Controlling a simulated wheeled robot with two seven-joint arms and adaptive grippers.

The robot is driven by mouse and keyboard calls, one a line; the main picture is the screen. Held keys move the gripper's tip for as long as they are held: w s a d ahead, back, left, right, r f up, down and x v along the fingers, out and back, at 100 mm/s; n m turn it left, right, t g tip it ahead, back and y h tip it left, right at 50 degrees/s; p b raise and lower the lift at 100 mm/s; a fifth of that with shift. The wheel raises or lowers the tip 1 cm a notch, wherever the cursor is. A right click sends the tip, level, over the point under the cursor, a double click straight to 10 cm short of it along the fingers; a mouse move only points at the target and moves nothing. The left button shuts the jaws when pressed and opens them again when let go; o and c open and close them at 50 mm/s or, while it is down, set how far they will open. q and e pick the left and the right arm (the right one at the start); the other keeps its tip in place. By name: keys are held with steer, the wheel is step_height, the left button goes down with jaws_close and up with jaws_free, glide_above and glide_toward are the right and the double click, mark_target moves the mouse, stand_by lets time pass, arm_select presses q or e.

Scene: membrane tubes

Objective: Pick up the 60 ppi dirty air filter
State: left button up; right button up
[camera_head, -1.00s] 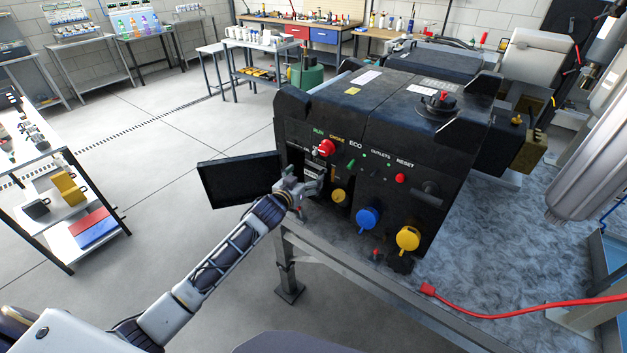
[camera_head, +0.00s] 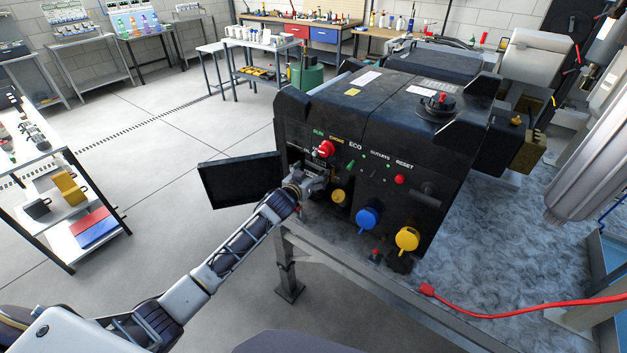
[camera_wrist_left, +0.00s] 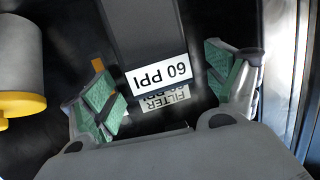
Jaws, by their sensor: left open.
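The 60 ppi filter (camera_wrist_left: 146,35) is a dark grey block in the left wrist view. Its white label reads "60 PPI" upside down. A second label, "FILTER", lies just below it, partly covered. My left gripper (camera_wrist_left: 158,82) is open, with one green-padded finger on each side of the filter and dark gaps between. I cannot tell how deep the fingers reach. In the head view my left gripper (camera_head: 313,183) is at the left end of the black machine's (camera_head: 395,125) front, hiding the filter. My right gripper is not in view.
An open black door panel (camera_head: 240,181) stands out left of the gripper. Knobs, a blue cap (camera_head: 367,218) and a yellow cap (camera_head: 407,239) stick out to the right. A red cable (camera_head: 520,312) lies on the bench.

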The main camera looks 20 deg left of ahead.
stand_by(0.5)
arm_select(q)
steer(key=c, duration=1.1)
